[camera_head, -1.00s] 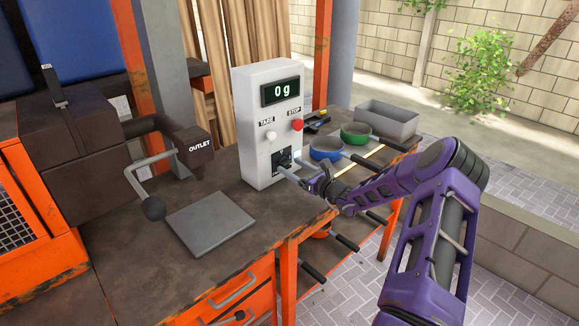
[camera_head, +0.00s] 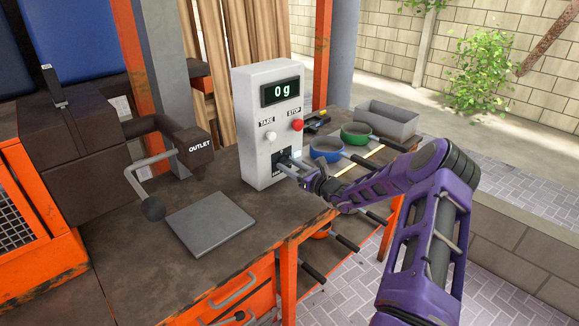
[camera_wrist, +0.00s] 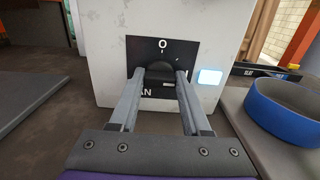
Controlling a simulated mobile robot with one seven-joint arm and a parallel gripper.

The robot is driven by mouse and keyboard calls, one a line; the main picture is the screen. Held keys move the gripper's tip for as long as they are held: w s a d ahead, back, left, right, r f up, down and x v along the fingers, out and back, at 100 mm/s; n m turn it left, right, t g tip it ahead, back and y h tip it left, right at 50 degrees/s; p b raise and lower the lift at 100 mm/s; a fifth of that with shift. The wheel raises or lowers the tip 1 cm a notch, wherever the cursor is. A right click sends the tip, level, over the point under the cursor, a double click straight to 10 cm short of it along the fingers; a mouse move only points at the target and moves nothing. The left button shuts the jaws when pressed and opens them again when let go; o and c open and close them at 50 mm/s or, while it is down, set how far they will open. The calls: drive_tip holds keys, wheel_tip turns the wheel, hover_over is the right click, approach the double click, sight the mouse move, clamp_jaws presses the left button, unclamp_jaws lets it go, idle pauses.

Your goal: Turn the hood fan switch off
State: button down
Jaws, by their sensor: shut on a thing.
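The fan switch is a black knob (camera_wrist: 160,72) on a black square plate on the front of a white control box (camera_head: 250,110). In the wrist view the plate has an "O" mark above the knob, a white mark to its right and letters ending in "AN" below. My gripper (camera_wrist: 160,82) has one grey finger on each side of the knob and is shut on it. In the head view my gripper (camera_head: 288,165) reaches the plate from the right. The fingers hide part of the plate, and I cannot tell which way the knob points.
A small lit rectangle (camera_wrist: 210,76) glows right of the plate. The box shows "0 g", a white TARE button (camera_head: 271,137) and a red STOP button (camera_head: 297,125). Blue (camera_head: 325,150) and green (camera_head: 356,133) sieves stand on the right. A flat grey plate (camera_head: 210,222) lies in front.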

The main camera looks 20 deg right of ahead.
drive_tip(key=shift+f+n+b, duration=0.1)
drive_tip(key=shift+n+b, duration=0.25)
drive_tip(key=shift+n, duration=0.05)
drive_tip(key=n+b, duration=0.3)
drive_tip(key=shift+f+n, duration=0.15)
drive_tip(key=shift+n, duration=0.25)
drive_tip(key=n+b, duration=0.4)
drive_tip(key=shift+a+n, duration=0.1)
drive_tip(key=shift+n, duration=0.2)
drive_tip(key=n, duration=0.1)
drive_tip(key=n+b, duration=0.1)
drive_tip(key=n, duration=0.1)
drive_tip(key=shift+r+n, duration=0.2)
drive_tip(key=shift+n, duration=0.1)
drive_tip(key=n, duration=0.4)
drive_tip(key=shift+n, duration=0.7)
drive_tip(key=shift+c, duration=1.8)
unclamp_jaws()
drive_tip(key=v, duration=1.7)
drive_tip(key=shift+s+p, duration=0.25)
drive_tip(key=shift+p, duration=0.05)
